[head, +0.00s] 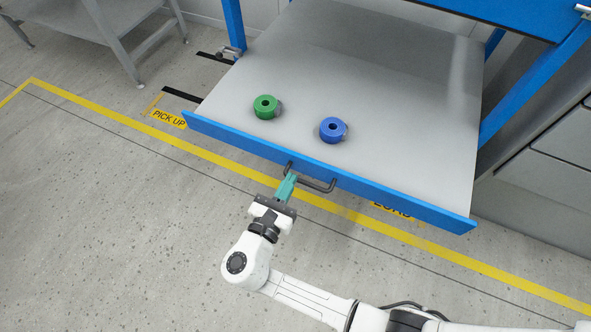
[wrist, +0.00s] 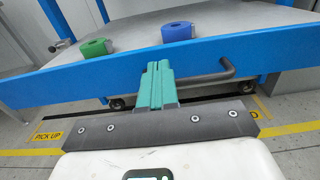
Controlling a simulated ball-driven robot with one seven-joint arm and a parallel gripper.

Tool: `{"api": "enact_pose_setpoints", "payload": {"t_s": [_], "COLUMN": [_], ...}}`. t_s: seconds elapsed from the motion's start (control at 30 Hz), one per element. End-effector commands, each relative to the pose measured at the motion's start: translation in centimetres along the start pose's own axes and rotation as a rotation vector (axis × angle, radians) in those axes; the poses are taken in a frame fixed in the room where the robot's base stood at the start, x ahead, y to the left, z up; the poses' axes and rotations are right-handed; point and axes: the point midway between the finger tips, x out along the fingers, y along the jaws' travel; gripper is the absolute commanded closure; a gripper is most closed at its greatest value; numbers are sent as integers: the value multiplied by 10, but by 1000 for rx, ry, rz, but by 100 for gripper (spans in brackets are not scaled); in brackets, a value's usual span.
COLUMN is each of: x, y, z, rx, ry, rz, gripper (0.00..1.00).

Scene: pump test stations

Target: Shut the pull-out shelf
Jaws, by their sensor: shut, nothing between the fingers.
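The pull-out shelf (head: 385,100) is out, a grey board with a blue front edge (head: 400,196) in the head view; the blue front also spans the wrist view (wrist: 100,73). A dark bar handle (head: 318,187) is fixed to that front and also shows in the wrist view (wrist: 205,78). My gripper (head: 288,184) is shut and empty, its green fingers at the left end of the handle. In the wrist view the fingers (wrist: 158,70) overlap the blue front and hide the handle's left end. I cannot tell whether they touch it.
A green ring (head: 265,107) and a blue ring (head: 332,130) lie on the shelf board. Blue frame posts (head: 234,25) stand at both sides. A grey table (head: 100,20) is at the upper left, and grey cabinets (head: 555,150) are at the right. The floor at the left is clear.

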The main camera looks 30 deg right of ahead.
Motion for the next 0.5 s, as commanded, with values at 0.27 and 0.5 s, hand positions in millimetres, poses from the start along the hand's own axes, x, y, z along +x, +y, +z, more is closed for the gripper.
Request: {"api": "enact_pose_setpoints", "payload": {"t_s": [0.27, 0.5], "x": [36, 42], "y": [0, 0], "z": [-1, 0], "rx": [1, 0], "ry": [0, 1], "rz": [-1, 0], "gripper": [100, 100]}}
